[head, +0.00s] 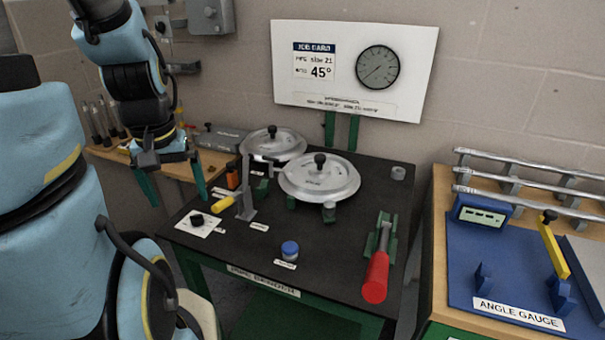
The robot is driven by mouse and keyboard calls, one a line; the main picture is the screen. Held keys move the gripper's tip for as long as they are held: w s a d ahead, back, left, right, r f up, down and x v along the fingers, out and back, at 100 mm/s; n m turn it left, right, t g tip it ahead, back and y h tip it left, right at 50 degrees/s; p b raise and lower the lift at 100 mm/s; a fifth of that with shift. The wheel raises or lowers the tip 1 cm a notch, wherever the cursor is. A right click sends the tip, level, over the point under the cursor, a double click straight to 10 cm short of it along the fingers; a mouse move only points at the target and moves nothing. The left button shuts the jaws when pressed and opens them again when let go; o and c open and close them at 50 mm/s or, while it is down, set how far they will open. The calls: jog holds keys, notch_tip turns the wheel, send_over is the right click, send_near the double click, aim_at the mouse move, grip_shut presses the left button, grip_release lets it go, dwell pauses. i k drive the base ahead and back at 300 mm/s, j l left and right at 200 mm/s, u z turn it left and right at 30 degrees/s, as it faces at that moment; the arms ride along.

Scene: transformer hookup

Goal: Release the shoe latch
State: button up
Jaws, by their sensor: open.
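My gripper (178,198) hangs at the upper left with its green fingers apart and nothing between them. It is above the left edge of the black bench (345,235), apart from the bench parts. A round silver shoe (325,187) with a black knob sits on the bench, and a second silver disc (265,145) is behind it. A small yellow-handled lever (224,204) stands beside a grey upright bracket (246,205), right of my gripper. No readable label shows which part is the shoe latch; the yellow-handled lever may be it.
A red-handled lever (376,276) lies at the bench's right. An angle gauge (520,270) is on the right table. The job board (340,75) reads 45°.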

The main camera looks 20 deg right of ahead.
aim_at(271, 168)
jog(key=k+l+u, duration=0.5)
jog(key=k+u, duration=0.15)
